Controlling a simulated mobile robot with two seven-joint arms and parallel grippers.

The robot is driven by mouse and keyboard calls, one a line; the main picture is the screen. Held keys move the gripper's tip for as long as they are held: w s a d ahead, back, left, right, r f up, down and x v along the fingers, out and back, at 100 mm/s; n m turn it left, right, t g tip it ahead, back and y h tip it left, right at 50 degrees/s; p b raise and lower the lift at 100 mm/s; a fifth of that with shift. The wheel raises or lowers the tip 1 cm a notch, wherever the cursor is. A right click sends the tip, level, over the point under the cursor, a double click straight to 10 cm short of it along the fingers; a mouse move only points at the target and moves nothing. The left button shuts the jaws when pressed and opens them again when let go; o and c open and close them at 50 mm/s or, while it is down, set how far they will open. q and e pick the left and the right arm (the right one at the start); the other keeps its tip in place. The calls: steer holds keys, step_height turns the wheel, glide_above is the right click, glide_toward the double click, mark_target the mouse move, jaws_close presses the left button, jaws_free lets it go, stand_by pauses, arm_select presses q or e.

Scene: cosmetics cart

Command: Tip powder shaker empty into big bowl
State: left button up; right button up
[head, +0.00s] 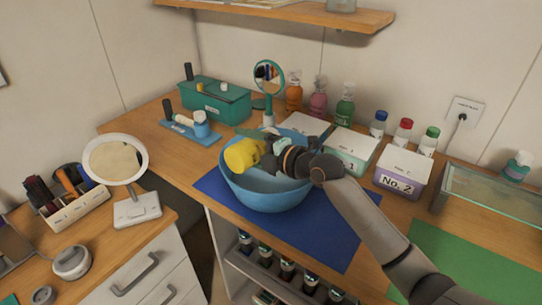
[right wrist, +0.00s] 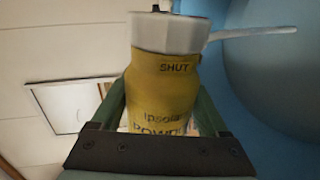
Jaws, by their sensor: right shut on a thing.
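The big blue bowl (head: 265,197) stands on a dark blue mat on the cart top; its blue wall also fills the right of the right wrist view (right wrist: 270,80). My right gripper (head: 262,144) is over the bowl, shut on the yellow powder shaker (head: 242,155). The shaker is tilted well over, with its yellow body towards the left. In the right wrist view the shaker (right wrist: 163,85) sits between the green fingers, with a white cap and the printed word SHUT below it. No falling powder shows, and the bowl's inside is partly hidden. My left gripper is out of view.
A round green-framed mirror (head: 268,76) and several bottles stand behind the bowl. Box No. 1 (head: 352,150) and box No. 2 (head: 402,172) are to the right. The blue mat (head: 325,240) is clear in front; a green mat (head: 460,265) lies right, partly behind my arm.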

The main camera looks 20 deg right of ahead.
steer(key=shift+w+d+r+m+b, duration=0.2)
steer(key=shift+d+r+m+b, duration=0.15)
steer(key=shift+m, duration=0.55)
stand_by(0.7)
steer(key=shift+a+r+y, duration=0.1)
steer(key=shift+y, duration=0.3)
